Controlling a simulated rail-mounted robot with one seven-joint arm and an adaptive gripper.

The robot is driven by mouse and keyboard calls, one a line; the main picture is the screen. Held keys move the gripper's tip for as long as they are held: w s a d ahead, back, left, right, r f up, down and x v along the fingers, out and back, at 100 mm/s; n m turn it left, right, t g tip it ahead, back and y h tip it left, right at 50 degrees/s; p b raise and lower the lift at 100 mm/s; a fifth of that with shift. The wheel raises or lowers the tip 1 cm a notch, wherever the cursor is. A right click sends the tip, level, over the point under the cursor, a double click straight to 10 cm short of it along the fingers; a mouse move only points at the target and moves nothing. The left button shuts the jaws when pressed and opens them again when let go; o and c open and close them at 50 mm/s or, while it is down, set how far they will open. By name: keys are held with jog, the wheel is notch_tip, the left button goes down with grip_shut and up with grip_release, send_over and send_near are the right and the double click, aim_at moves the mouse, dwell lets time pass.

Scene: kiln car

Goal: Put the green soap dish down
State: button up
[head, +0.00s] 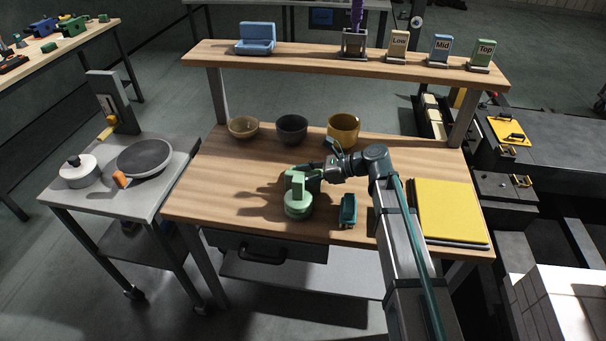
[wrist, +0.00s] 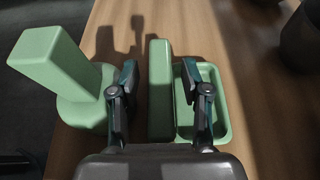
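The green soap dish, with a tall back wall and a shallow tray, shows in the wrist view (wrist: 160,115). It appears to rest on the wooden table, upright. My gripper (wrist: 158,75) is open around its back wall, one finger on each side; the right finger is over the tray. Gaps show between the fingers and the wall. In the head view my gripper (head: 312,169) is low over the table's front middle, and the dish is mostly hidden there.
A pale green round-based block with a post (wrist: 83,108) stands close beside my left finger; it also shows in the head view (head: 298,209). A teal object (head: 348,210), a yellow board (head: 450,210) and bowls (head: 291,128) share the table (head: 215,195). A shelf above holds a blue dish (head: 256,40).

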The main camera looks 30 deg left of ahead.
jog(key=shift+r, duration=0.1)
jog(key=b+v, duration=0.1)
jog(key=v, duration=1)
jog(key=shift+d, duration=0.1)
jog(key=shift+c, duration=0.2)
jog(key=shift+w+d+r, duration=0.2)
jog(key=shift+d, duration=0.15)
jog(key=shift+c, duration=1)
